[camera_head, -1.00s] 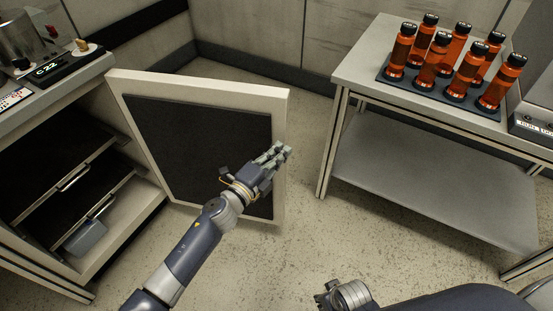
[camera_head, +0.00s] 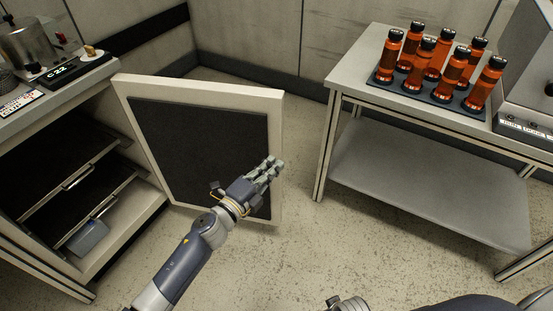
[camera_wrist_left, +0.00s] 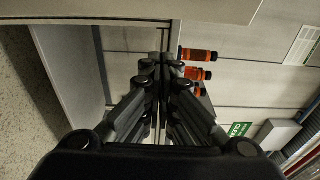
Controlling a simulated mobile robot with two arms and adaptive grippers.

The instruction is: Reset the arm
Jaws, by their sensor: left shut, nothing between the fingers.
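My left arm (camera_head: 185,262) reaches in from the bottom of the head view. Its gripper (camera_head: 274,165) is in front of the open cabinet door (camera_head: 275,102), near the door's right edge. The fingers are together with nothing between them. In the left wrist view the gripper (camera_wrist_left: 163,62) shows its fingers closed to a point. I cannot tell whether it touches the door.
The cabinet (camera_head: 150,198) stands open at left, with dark shelves and a grey-blue container (camera_head: 88,238) inside. At right, a table (camera_head: 345,78) bears a dark rack with several orange bottles (camera_head: 437,58). Clear floor (camera_head: 290,265) lies between door and table.

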